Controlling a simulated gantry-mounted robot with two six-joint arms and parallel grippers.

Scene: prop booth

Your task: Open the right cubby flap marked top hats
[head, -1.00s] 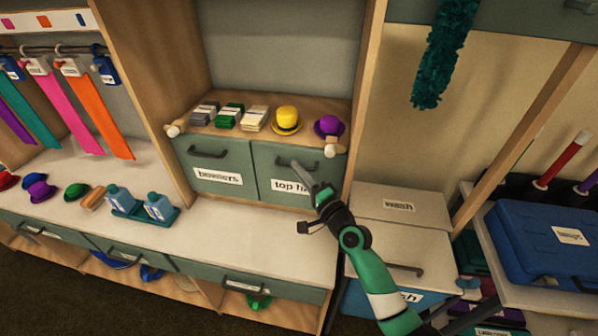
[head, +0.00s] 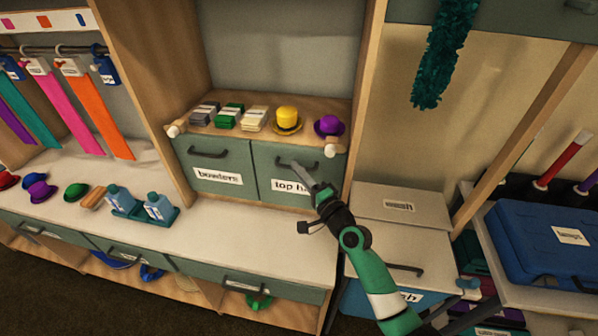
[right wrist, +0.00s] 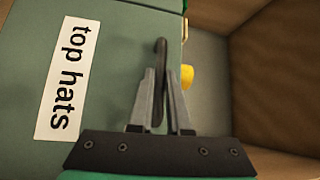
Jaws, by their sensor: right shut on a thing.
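The right cubby flap (head: 270,187), grey-green with a white "top hats" label, stands closed in the head view. Its dark bar handle (head: 312,163) is near the top edge. My right gripper (head: 298,167) reaches in from the lower right and is shut on the handle. In the right wrist view the two fingers (right wrist: 161,85) close around the handle (right wrist: 160,52), with the "top hats" label (right wrist: 67,80) to the left. The gripper covers part of the label in the head view. My left gripper is not in view.
The left flap (head: 222,165), marked "bowlers", is closed beside it. On the shelf above stand a yellow hat (head: 287,119), a purple hat (head: 329,126) and folded cloths (head: 229,117). The white counter (head: 245,232) below the flaps is clear in front.

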